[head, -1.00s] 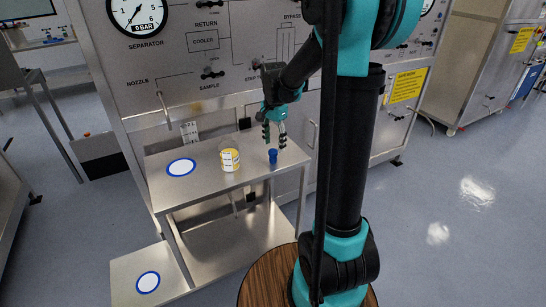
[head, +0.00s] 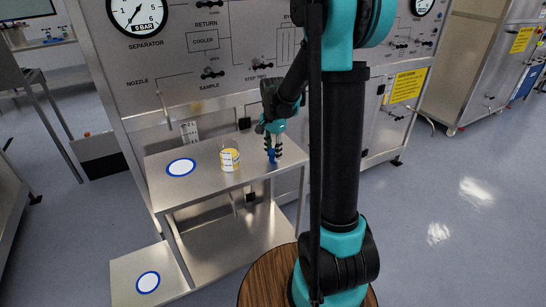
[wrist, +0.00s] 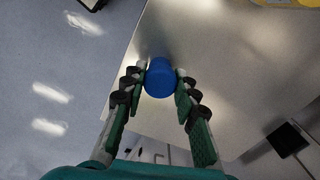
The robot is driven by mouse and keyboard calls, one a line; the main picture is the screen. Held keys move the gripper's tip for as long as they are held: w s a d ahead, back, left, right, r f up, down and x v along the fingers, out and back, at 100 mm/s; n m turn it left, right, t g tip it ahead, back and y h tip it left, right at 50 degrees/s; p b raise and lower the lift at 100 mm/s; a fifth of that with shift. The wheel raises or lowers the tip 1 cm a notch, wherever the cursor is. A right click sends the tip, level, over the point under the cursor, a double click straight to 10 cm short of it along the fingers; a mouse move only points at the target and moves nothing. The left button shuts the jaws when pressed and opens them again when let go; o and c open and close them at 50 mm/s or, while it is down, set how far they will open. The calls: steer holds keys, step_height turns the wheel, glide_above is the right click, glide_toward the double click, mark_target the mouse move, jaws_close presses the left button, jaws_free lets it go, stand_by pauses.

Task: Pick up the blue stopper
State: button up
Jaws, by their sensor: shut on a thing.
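The blue stopper (head: 272,156) stands near the right end of the steel table in the head view. In the wrist view the blue stopper (wrist: 160,78) sits between the two fingertips, with a finger against each side. My gripper (wrist: 160,82) is shut on it. In the head view my gripper (head: 273,152) points down over the stopper and hides part of it. I cannot tell whether the stopper still touches the table.
A beaker with yellow contents and a white label (head: 229,160) stands left of the stopper. A blue-ringed white disc (head: 181,167) is farther left on the steel table (head: 215,189). A panel with a gauge (head: 137,14) and valves rises behind.

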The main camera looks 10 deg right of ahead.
steer(key=shift+c, duration=1.1)
steer(key=shift+r, duration=0.15)
